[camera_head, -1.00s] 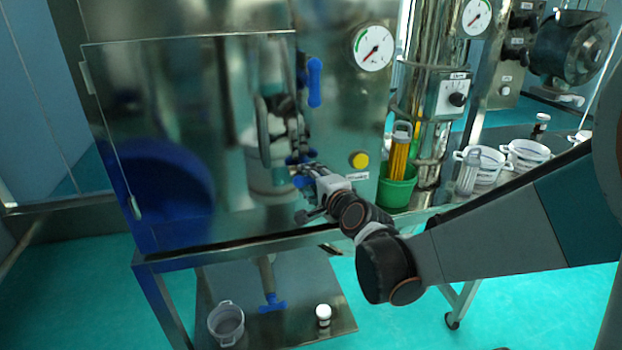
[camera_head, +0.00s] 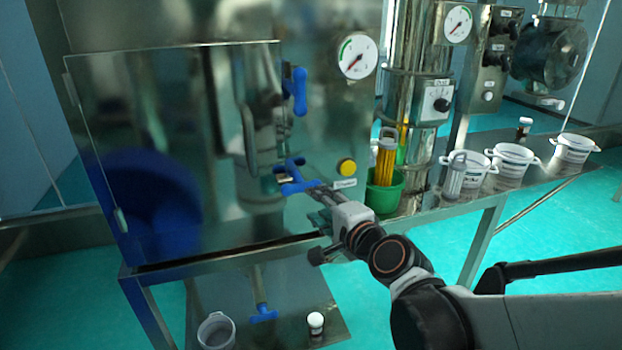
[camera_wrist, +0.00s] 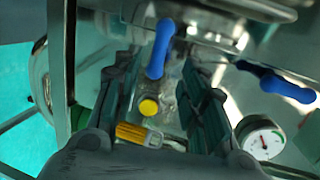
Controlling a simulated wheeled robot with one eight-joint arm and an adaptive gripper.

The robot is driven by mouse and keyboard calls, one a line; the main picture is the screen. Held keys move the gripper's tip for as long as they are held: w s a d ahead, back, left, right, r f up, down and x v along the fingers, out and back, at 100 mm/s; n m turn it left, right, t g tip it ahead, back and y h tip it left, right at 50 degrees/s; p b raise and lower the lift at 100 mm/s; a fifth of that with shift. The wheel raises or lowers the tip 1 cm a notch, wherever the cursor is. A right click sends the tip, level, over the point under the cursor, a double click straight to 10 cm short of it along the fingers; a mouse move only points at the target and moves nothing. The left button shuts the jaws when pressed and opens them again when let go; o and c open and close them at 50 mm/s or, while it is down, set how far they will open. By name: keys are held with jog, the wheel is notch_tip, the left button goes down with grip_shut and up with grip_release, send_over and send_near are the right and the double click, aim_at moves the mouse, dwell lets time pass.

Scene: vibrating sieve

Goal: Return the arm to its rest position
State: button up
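My gripper (camera_head: 318,192) is in front of the steel cabinet, just right of the lower blue handle (camera_head: 290,176). In the wrist view my gripper (camera_wrist: 160,85) has its two dark fingers spread, with nothing held between them. The lower blue handle (camera_wrist: 160,50) shows beyond the gap between the fingertips and looks apart from them. The upper blue handle (camera_head: 297,91) also shows in the wrist view (camera_wrist: 277,83). My arm reaches in from the lower right and is stretched out, low in front of the bench.
A yellow button (camera_head: 346,167) and a gauge (camera_head: 357,56) sit on the cabinet. A green basket (camera_head: 385,190) holds a yellow-handled item. White tubs (camera_head: 511,163) stand on the bench at right. A small bottle (camera_head: 315,323) stands on the lower shelf. Open floor lies at right.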

dwell(0.3)
jog(key=s+d+f+n+g+h, duration=0.2)
jog(key=s+d+n+g+h, duration=0.1)
jog(key=s+d+n, duration=0.3)
jog(key=s+d+f+n+g+h, duration=0.3)
jog(key=s+d+n, duration=0.4)
jog(key=s+d, duration=0.3)
jog(key=s+g, duration=0.1)
jog(key=s, duration=0.3)
jog(key=shift+s+f, duration=0.3)
jog(key=shift+f, duration=0.05)
